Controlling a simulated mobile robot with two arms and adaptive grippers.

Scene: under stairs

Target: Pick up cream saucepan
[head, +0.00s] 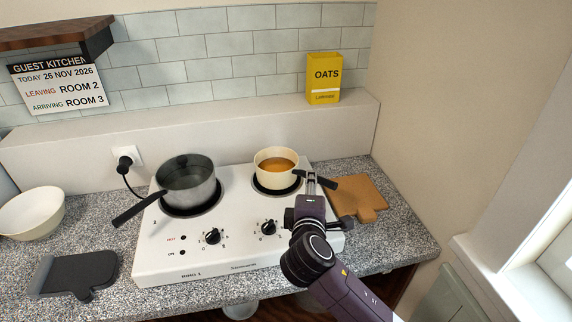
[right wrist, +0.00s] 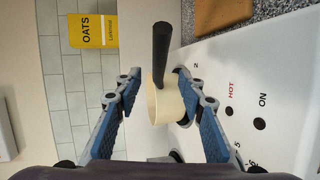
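The cream saucepan (head: 276,168) sits on the right hotplate of the white hob, with orange-brown liquid inside. Its black handle points right in the head view. My right gripper (head: 311,182) is beside the pan at its handle. In the right wrist view the saucepan (right wrist: 165,104) and its dark handle (right wrist: 161,55) show in the gap between the two blue-padded fingers (right wrist: 160,85). The fingers are apart and open. I cannot tell whether either finger touches the handle. My left gripper is not in view.
A grey pot (head: 186,182) stands on the left hotplate of the hob (head: 222,252). A wooden board (head: 357,197) lies right of the hob. A white bowl (head: 32,212) and a dark board (head: 76,272) are at left. The yellow oats box (head: 323,80) stands on the ledge behind.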

